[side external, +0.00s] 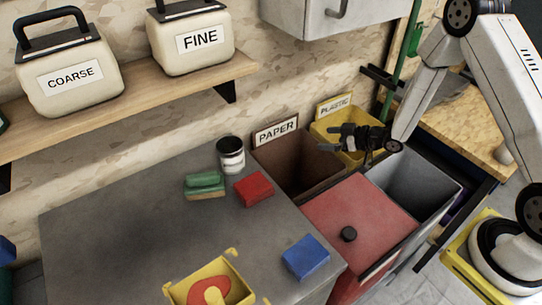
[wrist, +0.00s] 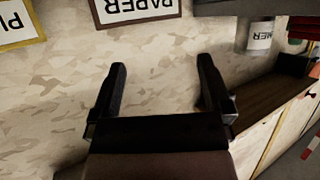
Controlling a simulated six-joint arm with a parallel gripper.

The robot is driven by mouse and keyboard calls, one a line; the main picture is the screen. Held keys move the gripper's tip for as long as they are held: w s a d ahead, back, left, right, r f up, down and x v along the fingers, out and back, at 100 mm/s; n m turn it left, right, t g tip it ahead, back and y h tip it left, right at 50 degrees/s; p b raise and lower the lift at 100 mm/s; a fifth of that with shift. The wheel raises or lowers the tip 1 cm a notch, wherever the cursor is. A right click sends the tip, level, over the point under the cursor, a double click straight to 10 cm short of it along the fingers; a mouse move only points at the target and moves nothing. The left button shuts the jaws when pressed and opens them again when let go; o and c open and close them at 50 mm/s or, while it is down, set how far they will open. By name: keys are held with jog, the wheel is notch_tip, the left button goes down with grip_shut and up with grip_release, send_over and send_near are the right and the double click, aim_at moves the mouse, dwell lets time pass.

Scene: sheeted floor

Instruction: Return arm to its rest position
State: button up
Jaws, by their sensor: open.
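My gripper (side external: 366,138) is held in the air over the bins at the right of the side external view. In the wrist view the two dark fingers of my gripper (wrist: 160,82) stand wide apart with nothing between them. Behind them is the mottled wall. My white arm (side external: 512,80) reaches in from the right, from its base on a yellow-edged stand.
Below and around my gripper are a brown PAPER bin (side external: 290,170), a yellow PLASTIC bin (side external: 325,128), a red lid (side external: 350,215) and an open grey bin (side external: 415,185). The grey table (side external: 120,220) holds a red block (side external: 254,188), a blue block (side external: 305,257) and a jar (side external: 231,155).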

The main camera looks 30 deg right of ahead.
jog(key=shift+r, duration=0.15)
jog(key=s+a+r+m+g+h, duration=0.2)
jog(key=s+r+g+h, duration=0.1)
jog(key=s, duration=0.6)
jog(key=s+a+r+m+g+h, duration=0.2)
jog(key=s+r+m+g+h, duration=0.1)
jog(key=s+r+g, duration=0.3)
jog(key=s+r, duration=0.2)
jog(key=s, duration=0.2)
jog(key=shift+s+r+m, duration=0.2)
jog(key=shift+r+m, duration=0.1)
dwell(0.5)
